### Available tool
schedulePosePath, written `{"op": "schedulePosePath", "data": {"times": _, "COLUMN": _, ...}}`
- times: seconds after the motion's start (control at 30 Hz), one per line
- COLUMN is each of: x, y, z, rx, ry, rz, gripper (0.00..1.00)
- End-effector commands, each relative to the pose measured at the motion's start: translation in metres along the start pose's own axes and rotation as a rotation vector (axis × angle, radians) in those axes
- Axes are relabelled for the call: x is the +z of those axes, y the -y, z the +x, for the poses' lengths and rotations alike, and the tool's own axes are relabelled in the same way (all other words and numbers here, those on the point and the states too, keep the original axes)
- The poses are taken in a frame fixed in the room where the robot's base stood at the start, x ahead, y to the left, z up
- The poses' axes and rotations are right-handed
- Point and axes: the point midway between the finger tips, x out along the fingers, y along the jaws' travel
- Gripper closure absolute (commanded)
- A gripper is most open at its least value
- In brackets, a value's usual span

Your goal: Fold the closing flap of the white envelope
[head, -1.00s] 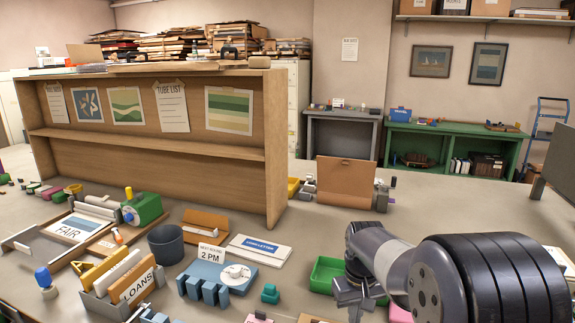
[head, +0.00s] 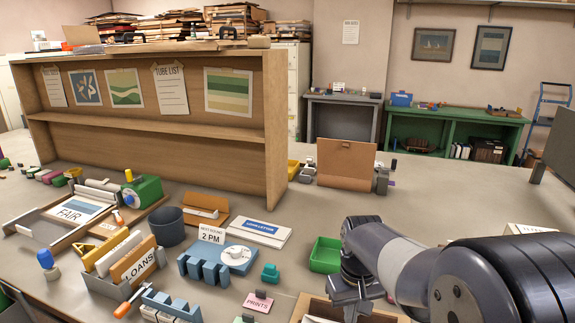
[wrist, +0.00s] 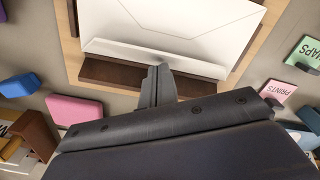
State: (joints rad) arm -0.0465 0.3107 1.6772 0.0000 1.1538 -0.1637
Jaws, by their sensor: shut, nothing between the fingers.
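The white envelope (wrist: 175,25) lies in a wooden tray (wrist: 240,62), seen large at the top of the wrist view. Faint V-shaped crease lines show on its face. A narrow white strip (wrist: 150,57) runs along its near edge, beside a dark brown bar (wrist: 108,72). I cannot tell whether the strip is the flap. My gripper (wrist: 158,72) is shut and empty, its tips over the near edge by the strip; contact is unclear. In the head view my gripper (head: 350,292) is low over the tray at the bottom edge, hiding much of it.
In the wrist view, a pink block (wrist: 75,110) and a blue block (wrist: 20,86) lie left, with PRINTS (wrist: 278,91) and MAPS (wrist: 303,52) cards right. In the head view, a green bin (head: 325,254) stands behind my arm. Open tabletop lies right of the upright brown folder (head: 345,165).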

Motion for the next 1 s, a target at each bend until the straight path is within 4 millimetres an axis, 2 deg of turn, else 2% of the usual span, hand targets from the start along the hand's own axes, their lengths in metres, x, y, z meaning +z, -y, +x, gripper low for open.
{"op": "schedulePosePath", "data": {"times": 0.7, "x": 0.007, "y": 0.004, "z": 0.022, "rx": 0.000, "ry": 0.000, "rz": 0.001, "gripper": 1.00}}
{"op": "schedulePosePath", "data": {"times": 1.0, "x": 0.006, "y": 0.004, "z": 0.019, "rx": 0.000, "ry": 0.000, "rz": 0.001, "gripper": 1.00}}
